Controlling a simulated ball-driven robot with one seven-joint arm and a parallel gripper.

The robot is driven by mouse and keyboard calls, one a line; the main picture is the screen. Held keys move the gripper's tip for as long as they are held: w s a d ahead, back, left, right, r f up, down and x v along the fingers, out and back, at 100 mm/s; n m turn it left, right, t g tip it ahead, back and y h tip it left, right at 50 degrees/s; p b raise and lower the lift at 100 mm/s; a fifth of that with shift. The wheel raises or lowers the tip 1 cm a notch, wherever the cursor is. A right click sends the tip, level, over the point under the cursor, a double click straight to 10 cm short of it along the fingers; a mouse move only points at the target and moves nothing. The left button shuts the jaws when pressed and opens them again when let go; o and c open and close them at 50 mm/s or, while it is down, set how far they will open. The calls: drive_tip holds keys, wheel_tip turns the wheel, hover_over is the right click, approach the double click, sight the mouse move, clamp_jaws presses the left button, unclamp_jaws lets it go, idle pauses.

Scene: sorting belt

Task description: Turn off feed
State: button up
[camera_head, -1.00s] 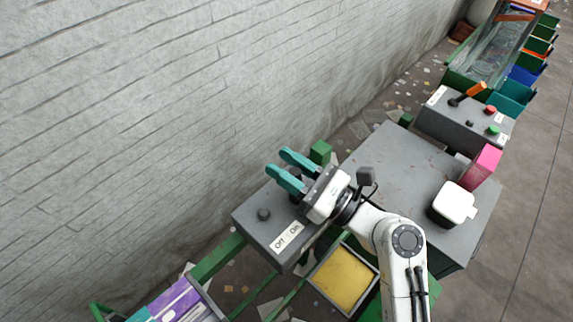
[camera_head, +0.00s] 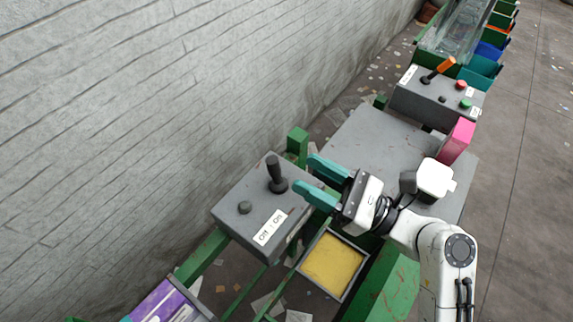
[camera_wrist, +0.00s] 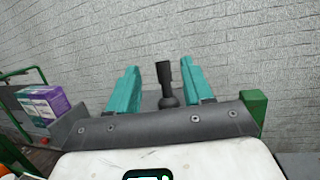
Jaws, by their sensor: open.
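A grey control box (camera_head: 235,190) with a label (camera_head: 269,227) reading Off and On stands left of centre in the head view. A black lever (camera_head: 276,174) rises from its top, near upright with a slight lean; I cannot tell which setting it is at. A dark round knob (camera_head: 244,207) sits left of it. My gripper (camera_head: 306,174), with teal fingers, is open and empty just right of the lever, fingertips pointing at it. In the wrist view the lever (camera_wrist: 164,80) shows between the two open fingers (camera_wrist: 161,80), beyond or level with their tips, touching neither.
A second console (camera_head: 415,93) with an orange-handled lever stands farther back. A pink box (camera_head: 457,141) and a white-lidded container (camera_head: 434,179) stand on the grey table (camera_head: 373,138). A yellow-bottomed tray (camera_head: 334,262) lies below my gripper. A green post (camera_head: 298,144) rises behind the control box.

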drive_tip(key=shift+s+d, duration=0.4)
drive_tip(key=shift+d, duration=0.35)
drive_tip(key=shift+s+d, duration=0.4)
drive_tip(key=shift+d, duration=0.35)
